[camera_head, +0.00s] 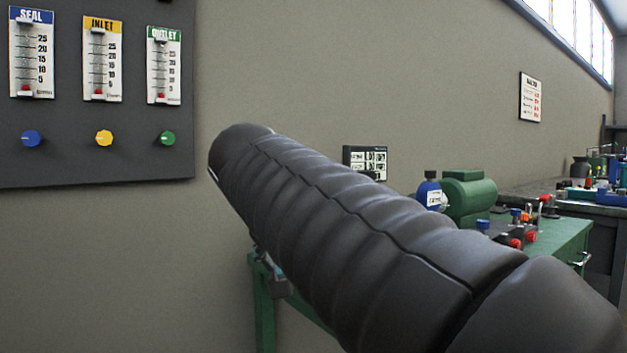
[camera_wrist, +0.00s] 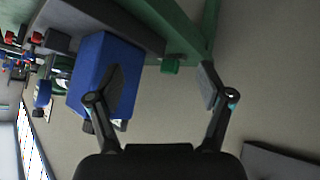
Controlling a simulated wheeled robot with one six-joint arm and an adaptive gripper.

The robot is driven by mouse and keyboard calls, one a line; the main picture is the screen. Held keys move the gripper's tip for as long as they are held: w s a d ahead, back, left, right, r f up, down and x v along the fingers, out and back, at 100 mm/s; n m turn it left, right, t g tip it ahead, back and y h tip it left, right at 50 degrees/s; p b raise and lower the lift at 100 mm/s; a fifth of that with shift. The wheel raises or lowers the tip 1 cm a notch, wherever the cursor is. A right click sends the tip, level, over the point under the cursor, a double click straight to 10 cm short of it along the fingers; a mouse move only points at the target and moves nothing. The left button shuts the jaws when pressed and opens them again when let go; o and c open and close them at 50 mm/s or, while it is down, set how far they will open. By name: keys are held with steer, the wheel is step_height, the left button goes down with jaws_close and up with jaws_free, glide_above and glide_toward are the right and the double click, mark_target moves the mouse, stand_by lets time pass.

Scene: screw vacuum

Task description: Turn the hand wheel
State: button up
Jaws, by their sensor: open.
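In the wrist view my gripper (camera_wrist: 162,78) is open, with its two fingers well apart and nothing held between them. A small green piece (camera_wrist: 170,65) shows beyond the gap between the fingertips; I cannot tell whether it is part of a hand wheel. No hand wheel can be made out clearly in either view. A blue box-like body (camera_wrist: 96,62) lies behind the left finger, which covers part of it. In the head view my dark arm crosses the middle and hides much of the area behind it, and my gripper cannot be made out there.
A dark panel (camera_head: 100,150) with gauges and blue, yellow and green knobs hangs at the left.

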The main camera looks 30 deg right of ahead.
steer(key=w+d+r+m+h+b, duration=0.1)
steer(key=w+d+r+m+h, duration=0.15)
steer(key=r, duration=0.25)
steer(key=w+d+r+m+h, duration=0.1)
steer(key=d+r+m, duration=0.15)
steer(key=r, duration=0.25)
steer(key=m+g+h+b, duration=0.1)
steer(key=m+g+h, duration=0.1)
steer(key=m+h, duration=0.15)
glide_toward(361, 171)
steer(key=shift+y, duration=0.4)
steer(key=x, duration=0.4)
steer(key=b+x, duration=0.1)
steer(key=x, duration=0.2)
steer(key=r+x, duration=0.1)
steer(key=x, duration=0.3)
steer(key=shift+w+d+f, duration=0.15)
steer(key=shift+w+d, duration=0.2)
steer(key=c, duration=1.2)
